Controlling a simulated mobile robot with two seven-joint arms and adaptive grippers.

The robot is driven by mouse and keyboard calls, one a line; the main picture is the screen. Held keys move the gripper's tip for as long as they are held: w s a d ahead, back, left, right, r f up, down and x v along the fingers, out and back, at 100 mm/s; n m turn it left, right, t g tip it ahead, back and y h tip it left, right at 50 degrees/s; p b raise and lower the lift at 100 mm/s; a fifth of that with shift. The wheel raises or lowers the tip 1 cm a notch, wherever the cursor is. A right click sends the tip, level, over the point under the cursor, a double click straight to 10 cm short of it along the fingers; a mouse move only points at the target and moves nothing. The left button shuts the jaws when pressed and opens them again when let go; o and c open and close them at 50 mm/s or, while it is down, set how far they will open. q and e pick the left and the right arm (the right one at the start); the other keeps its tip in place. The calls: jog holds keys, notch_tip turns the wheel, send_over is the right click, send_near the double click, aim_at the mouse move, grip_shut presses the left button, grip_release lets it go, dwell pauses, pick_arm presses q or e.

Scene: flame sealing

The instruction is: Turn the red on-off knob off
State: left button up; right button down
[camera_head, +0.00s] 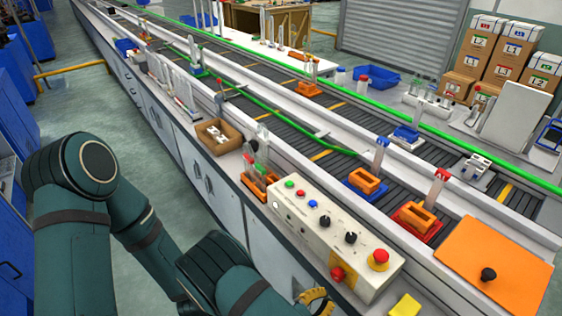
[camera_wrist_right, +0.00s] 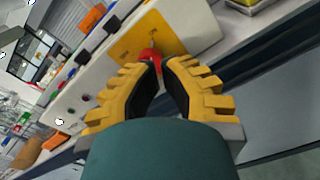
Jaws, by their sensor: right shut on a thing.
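The off-white control box (camera_head: 300,240) stands at the near edge of the conveyor bench. The red on-off knob (camera_head: 338,273) is on a yellow plate on its front side. My right gripper (camera_head: 321,298) is just below and in front of this knob in the head view, partly cut by the lower edge. In the right wrist view the yellow fingers (camera_wrist_right: 155,66) close at their tips on the red knob (camera_wrist_right: 150,54), against the yellow plate (camera_wrist_right: 185,32). The fingertips hide part of the knob, and its exact angle cannot be read. My left gripper is not in view.
A red mushroom button (camera_head: 379,258) and black dials (camera_head: 351,238) sit on the box top. A yellow block (camera_head: 405,306) is just right of the box. An orange plate (camera_head: 495,262) lies further right. A cardboard tray (camera_head: 220,136) stands on the bench to the left.

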aim_at(350, 275)
jog(key=x, duration=0.6)
jog(key=shift+w+d+r, duration=0.1)
jog(key=shift+w+r, duration=0.05)
jog(key=shift+w, duration=0.15)
jog(key=shift+r, duration=0.1)
jog(key=shift+w+d, duration=0.1)
jog(key=shift+d, duration=0.05)
